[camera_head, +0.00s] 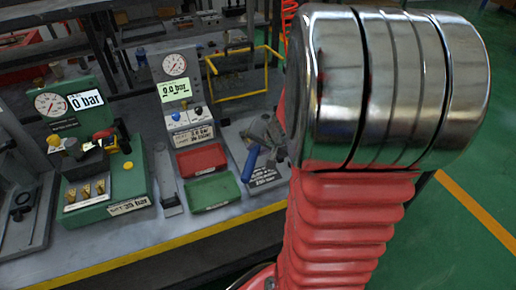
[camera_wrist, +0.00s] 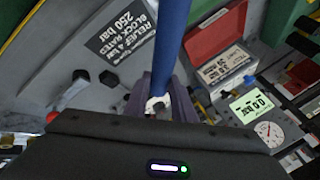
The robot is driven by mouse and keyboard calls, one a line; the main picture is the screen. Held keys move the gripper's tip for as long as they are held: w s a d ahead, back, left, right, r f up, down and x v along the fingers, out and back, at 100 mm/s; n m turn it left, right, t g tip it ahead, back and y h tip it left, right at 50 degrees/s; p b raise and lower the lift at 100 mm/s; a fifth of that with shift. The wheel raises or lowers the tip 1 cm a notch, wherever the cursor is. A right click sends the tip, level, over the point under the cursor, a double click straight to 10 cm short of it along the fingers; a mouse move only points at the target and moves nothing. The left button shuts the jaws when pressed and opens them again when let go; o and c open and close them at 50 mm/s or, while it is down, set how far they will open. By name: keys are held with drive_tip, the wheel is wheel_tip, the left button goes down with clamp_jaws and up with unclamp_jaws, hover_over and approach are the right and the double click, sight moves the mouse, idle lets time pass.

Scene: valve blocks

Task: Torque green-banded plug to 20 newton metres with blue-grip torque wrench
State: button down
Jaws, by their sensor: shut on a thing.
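The blue-grip torque wrench shows in the wrist view as a long blue bar (camera_wrist: 173,45) running from the top edge down to my gripper (camera_wrist: 160,104). My gripper is shut on it; the dark gripper body hides the lower end of the bar. In the head view the blue grip (camera_head: 250,163) slants over the grey bench at the right end, beside a grey shape that I cannot make out clearly. I cannot pick out the green-banded plug in either view, nor tell whether the wrench touches a plug.
A red tray (camera_head: 201,160) and a green tray (camera_head: 212,192) lie left of the wrench. A gauge panel (camera_head: 183,95) reading 0.0 bar stands behind them. A green test stand (camera_head: 125,180) with a gauge is at left. My red arm covers the right.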

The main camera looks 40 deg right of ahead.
drive_tip(key=shift+s+d, duration=0.1)
drive_tip(key=shift+d, duration=0.05)
drive_tip(key=shift+s+d+n+y, duration=0.5)
drive_tip(key=shift+s+d+n, duration=0.3)
drive_tip(key=shift+n, duration=0.1)
drive_tip(key=shift+a+r, duration=0.1)
drive_tip(key=shift+r, duration=0.7)
idle(0.5)
